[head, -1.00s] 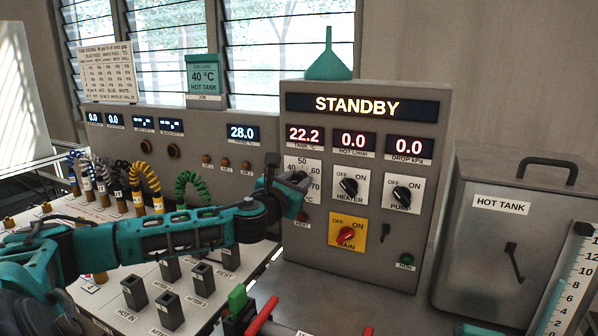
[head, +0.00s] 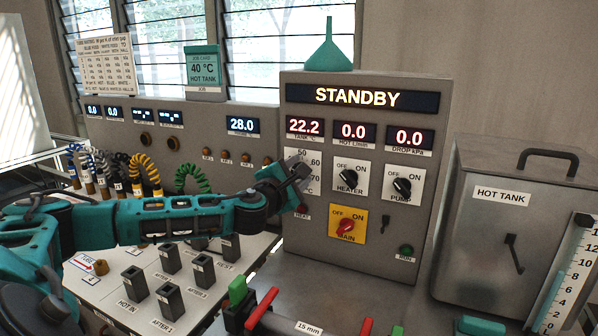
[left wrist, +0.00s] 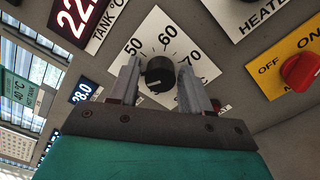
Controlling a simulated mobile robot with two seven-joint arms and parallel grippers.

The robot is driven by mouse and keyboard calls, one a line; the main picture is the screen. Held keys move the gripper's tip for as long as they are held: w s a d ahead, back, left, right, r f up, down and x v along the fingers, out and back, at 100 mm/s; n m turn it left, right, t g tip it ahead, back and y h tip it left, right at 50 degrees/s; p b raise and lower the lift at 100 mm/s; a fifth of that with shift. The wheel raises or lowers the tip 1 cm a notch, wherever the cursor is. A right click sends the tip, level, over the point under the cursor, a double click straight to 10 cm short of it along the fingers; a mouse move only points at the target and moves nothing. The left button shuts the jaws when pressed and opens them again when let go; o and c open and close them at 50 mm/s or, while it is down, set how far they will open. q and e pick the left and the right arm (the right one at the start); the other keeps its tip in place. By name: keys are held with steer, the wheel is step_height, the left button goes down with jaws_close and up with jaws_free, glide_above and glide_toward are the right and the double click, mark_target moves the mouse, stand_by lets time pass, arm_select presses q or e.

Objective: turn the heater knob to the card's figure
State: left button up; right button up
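The job card (head: 203,72) reads 40 °C, HOT TANK. The black heater knob (left wrist: 160,75) sits on a white dial plate (left wrist: 152,27), where 50, 60 and 70 show in the left wrist view; the 40 is hidden there. A pale mark shows low on the knob's face, but I cannot tell which figure it points to. My left gripper (left wrist: 160,86) is open, one finger on each side of the knob, with gaps visible. In the head view my left gripper (head: 297,172) covers the knob. My right gripper is not in view.
The panel display (head: 357,98) reads STANDBY, and the tank readout (head: 305,127) 22.2. Close by are the HEATER switch (head: 349,182), PUMP switch (head: 402,187) and red MAIN switch (head: 347,226). The hot tank (head: 500,235) stands right. Coiled leads (head: 145,170) lie left.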

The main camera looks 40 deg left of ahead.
arm_select(q)
steer(key=shift+o, duration=1.3)
steer(key=shift+s, duration=0.1)
steer(key=v, duration=0.7)
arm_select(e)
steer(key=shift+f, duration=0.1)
